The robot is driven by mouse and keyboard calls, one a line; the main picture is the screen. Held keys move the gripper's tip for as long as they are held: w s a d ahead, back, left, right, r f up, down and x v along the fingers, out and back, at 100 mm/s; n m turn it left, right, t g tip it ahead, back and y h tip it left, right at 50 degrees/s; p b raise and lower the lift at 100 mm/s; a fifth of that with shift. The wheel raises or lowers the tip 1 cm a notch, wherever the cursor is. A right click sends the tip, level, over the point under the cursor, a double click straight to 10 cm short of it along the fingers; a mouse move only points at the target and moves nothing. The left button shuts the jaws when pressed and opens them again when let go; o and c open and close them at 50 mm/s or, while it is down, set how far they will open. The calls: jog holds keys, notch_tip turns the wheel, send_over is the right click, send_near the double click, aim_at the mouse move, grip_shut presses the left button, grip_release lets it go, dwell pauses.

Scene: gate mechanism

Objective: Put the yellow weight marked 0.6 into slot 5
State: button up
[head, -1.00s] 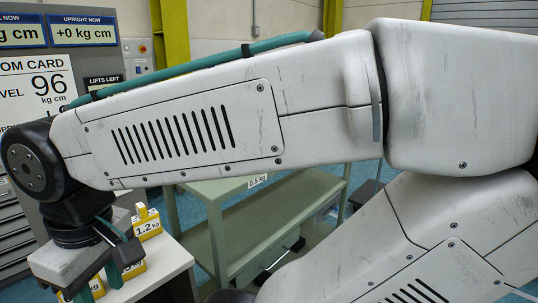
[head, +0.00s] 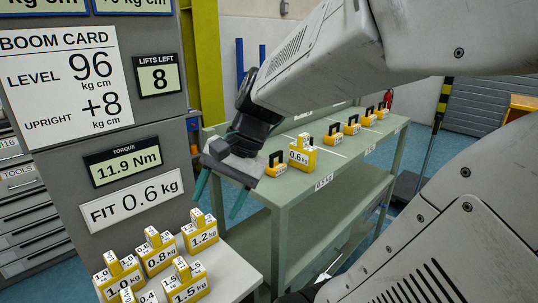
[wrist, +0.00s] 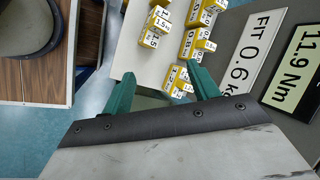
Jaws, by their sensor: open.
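The yellow weight marked 0.6 kg (head: 302,154) stands upright on the near end of the green bench (head: 322,183) in the head view. The fingers also show spread in the wrist view (wrist: 160,76). I cannot make out slot 5 in either view.
Several yellow weights stand on the white table (head: 243,265), including 0.8, 1.0, 1.2 and 1.5 kg. A smaller yellow weight (head: 277,168) sits beside the 0.6 one, and more stand farther along the bench. A grey panel with a FIT 0.6 kg sign (head: 131,201) rises at left.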

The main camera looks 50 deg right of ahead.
jog(key=w+d+m+t+y, duration=0.1)
jog(key=w+d+m+t, duration=0.25)
jog(key=d+m, duration=0.4)
jog(key=m+t+h, duration=0.7)
jog(key=m, duration=1.1)
send_near(306, 138)
jog(key=x, duration=0.4)
jog(key=shift+w+a+f, duration=0.1)
jog(key=shift+a+f, duration=0.1)
jog(key=shift+a, duration=0.05)
jog(key=x, duration=0.7)
jog(key=shift+d+r, duration=0.1)
jog(key=shift+d, duration=0.25)
jog(key=shift+r, duration=0.1)
grip_shut()
